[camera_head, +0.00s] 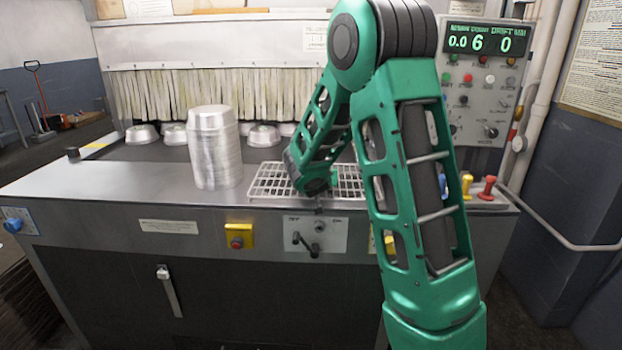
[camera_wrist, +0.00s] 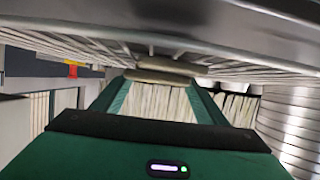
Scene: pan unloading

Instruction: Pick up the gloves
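In the head view my gripper (camera_head: 316,186) is low over the white wire rack (camera_head: 268,184), largely hidden by my arm. The gloves cannot be made out there.
A tall stack of metal pans (camera_head: 214,150) stands left of the rack and appears at the right in the wrist view (camera_wrist: 290,128). Several pans sit before the strip curtain (camera_head: 220,95). A control panel (camera_head: 482,85) and red knob (camera_head: 488,186) are at right.

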